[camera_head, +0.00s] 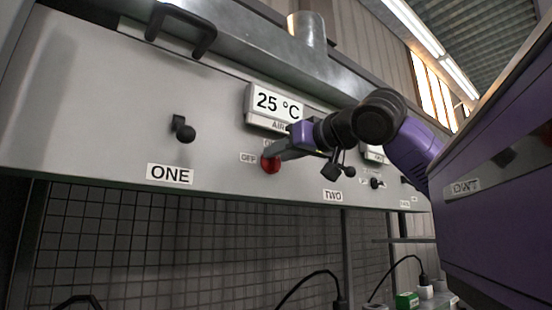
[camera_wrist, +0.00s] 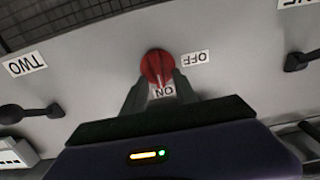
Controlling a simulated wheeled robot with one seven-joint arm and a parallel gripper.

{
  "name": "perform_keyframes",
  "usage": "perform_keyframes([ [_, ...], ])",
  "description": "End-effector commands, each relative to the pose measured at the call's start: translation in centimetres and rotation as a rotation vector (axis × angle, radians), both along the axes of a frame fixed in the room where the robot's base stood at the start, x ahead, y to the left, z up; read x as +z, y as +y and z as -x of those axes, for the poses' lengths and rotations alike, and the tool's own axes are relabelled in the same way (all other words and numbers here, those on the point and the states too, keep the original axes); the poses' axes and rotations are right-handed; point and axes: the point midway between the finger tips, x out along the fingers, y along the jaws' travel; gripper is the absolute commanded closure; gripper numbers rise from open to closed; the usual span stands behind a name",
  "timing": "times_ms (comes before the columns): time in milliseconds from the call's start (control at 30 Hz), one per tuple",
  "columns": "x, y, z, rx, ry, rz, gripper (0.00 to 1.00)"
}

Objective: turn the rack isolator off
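The rack isolator appears as a red round knob (camera_head: 270,164) on the grey panel, with an OFF label (camera_head: 248,158) to its left. In the wrist view, which is upside down, the red knob (camera_wrist: 157,66) has a raised grip lined up toward the ON label (camera_wrist: 163,92); the OFF label (camera_wrist: 195,57) is at its right. My gripper (camera_wrist: 159,82) is open, with its fingers apart on either side of the knob's near edge. I cannot tell whether they touch it. In the head view my gripper (camera_head: 279,157) reaches the knob from the right and hides the ON label.
A 25 °C display (camera_head: 272,106) sits just above the knob. A black lever (camera_head: 183,129) above the ONE label (camera_head: 170,174) is to the left. Another lever (camera_head: 348,170) stands near the TWO label (camera_head: 333,196), close to my wrist. A mesh (camera_head: 180,240) lies below the panel.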

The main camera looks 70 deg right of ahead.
Motion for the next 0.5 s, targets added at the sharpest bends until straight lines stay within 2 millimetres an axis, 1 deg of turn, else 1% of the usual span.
perform_keyframes([
  [267, 0.01, 0.03, 0.03, -0.001, 0.000, 0.000, 0.65],
  [300, 0.00, 0.03, 0.03, -0.001, 0.000, 0.000, 0.73],
  [433, 0.00, 0.02, 0.03, -0.001, 0.000, 0.000, 0.99],
  [500, 0.00, 0.02, 0.03, -0.001, 0.000, 0.000, 1.00],
])
